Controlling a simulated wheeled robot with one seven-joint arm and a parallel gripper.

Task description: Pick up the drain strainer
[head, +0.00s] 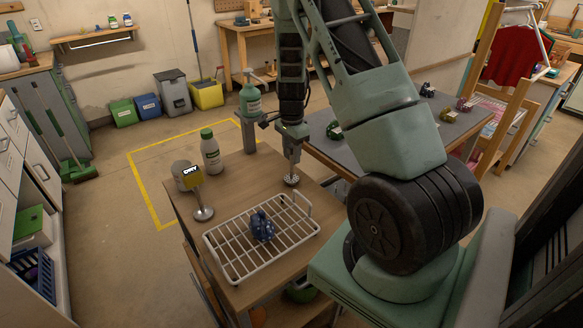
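A small silver, round, perforated-looking piece, which I take to be the drain strainer (292,180), lies on the wooden tabletop (235,180) near its back right part. My gripper (291,167) points straight down right above it in the head view. The fingertips are very close to the strainer or touching it; I cannot tell which. The fingers are too small in view to show whether they are open or shut on it.
A white wire rack (219,262) holding a dark blue object (262,226) stands in front of the strainer.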

